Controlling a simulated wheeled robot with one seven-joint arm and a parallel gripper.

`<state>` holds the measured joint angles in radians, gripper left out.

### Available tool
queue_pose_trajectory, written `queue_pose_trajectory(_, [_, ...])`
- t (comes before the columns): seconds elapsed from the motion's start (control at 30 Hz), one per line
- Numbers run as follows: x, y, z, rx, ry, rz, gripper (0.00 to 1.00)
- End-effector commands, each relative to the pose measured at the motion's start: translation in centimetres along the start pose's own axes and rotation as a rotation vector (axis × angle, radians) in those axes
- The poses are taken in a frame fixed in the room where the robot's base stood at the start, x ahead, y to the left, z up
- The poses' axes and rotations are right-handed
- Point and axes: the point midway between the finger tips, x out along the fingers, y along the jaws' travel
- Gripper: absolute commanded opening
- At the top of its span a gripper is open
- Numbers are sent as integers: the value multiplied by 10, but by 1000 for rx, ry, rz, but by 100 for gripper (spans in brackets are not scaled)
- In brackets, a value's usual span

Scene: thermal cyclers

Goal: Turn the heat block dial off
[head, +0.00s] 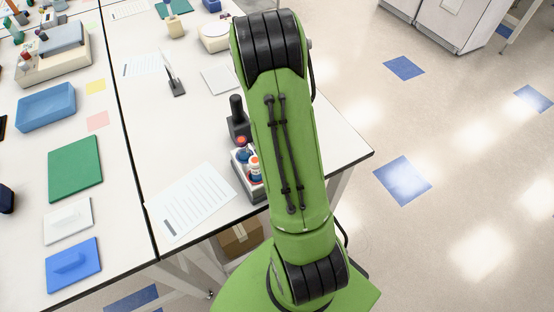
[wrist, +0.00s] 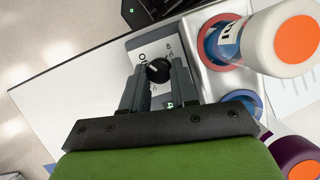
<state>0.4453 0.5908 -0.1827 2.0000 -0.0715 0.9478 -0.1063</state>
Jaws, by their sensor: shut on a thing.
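The heat block (head: 240,165) stands near the right end of the white table in the head view, partly hidden behind my arm. In the wrist view its light metal top (wrist: 215,80) holds capped bottles, and its grey control panel (wrist: 143,55) carries printed markings. The black round dial (wrist: 158,70) with a pale pointer line sits on that panel. My gripper (wrist: 160,78) is at the panel with its two dark fingers on either side of the dial, shut on it. The gripper is hidden in the head view.
A bottle with an orange-topped white cap (wrist: 285,38) stands close to the right of my fingers. A black upright device (head: 238,118) is just behind the block. A printed sheet (head: 190,203) lies left of it. Open floor lies right of the table.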

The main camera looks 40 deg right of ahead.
Motion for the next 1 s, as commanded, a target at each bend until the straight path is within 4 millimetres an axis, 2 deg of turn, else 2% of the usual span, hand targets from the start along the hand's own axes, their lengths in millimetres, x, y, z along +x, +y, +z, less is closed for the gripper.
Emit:
queue_pose_trajectory(0.63, [-1, -1, -1, -50, 6, 21, 0])
queue_pose_trajectory(0.67, [-1, -1, -1, -50, 6, 21, 30])
queue_pose_trajectory(0.8, [0, -1, -1, -50, 5, 21, 51])
queue_pose_trajectory(0.83, [0, -1, -1, -50, 4, 21, 54])
queue_pose_trajectory(1.0, [0, -2, 0, -53, 2, 20, 54])
